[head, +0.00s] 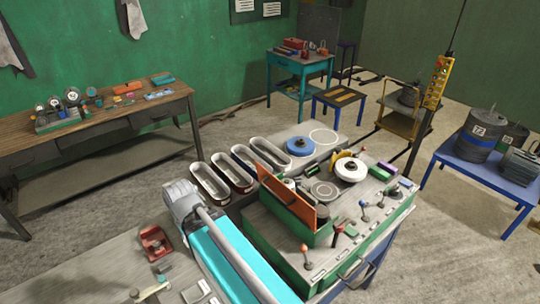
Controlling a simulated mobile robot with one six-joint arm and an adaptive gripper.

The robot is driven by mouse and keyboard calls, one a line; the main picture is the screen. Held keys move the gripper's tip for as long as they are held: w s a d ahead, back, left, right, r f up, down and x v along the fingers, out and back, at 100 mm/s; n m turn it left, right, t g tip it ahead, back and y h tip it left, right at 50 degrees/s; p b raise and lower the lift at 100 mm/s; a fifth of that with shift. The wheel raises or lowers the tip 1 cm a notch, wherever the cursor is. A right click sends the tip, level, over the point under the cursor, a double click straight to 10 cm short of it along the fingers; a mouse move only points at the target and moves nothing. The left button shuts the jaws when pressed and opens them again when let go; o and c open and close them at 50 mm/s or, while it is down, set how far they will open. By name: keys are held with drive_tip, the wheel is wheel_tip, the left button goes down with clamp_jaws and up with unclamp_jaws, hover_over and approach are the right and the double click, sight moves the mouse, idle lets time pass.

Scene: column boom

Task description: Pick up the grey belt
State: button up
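Several upright oval belt loops stand in a row on the bench left of the green machine. All have pale rims. The nearest loop (210,198) looks grey, and the one beside it (243,187) has a dark reddish side. The two farther loops (248,160) (270,150) also look greyish, so I cannot tell for sure which is the grey belt. My turquoise arm link with its grey end crosses the foreground, just in front of the nearest loop. I see no gripper fingers.
A green machine (290,240) with a raised orange lid (285,190) stands right of the loops. A red tray (156,242) sits at front left. A wooden workbench (100,120) stands at the left wall.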

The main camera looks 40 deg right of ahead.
drive_tip(key=shift+o, duration=0.3)
drive_tip(key=shift+f, duration=0.15)
wheel_tip(320, 180, down, 12)
drive_tip(key=b, duration=1.2)
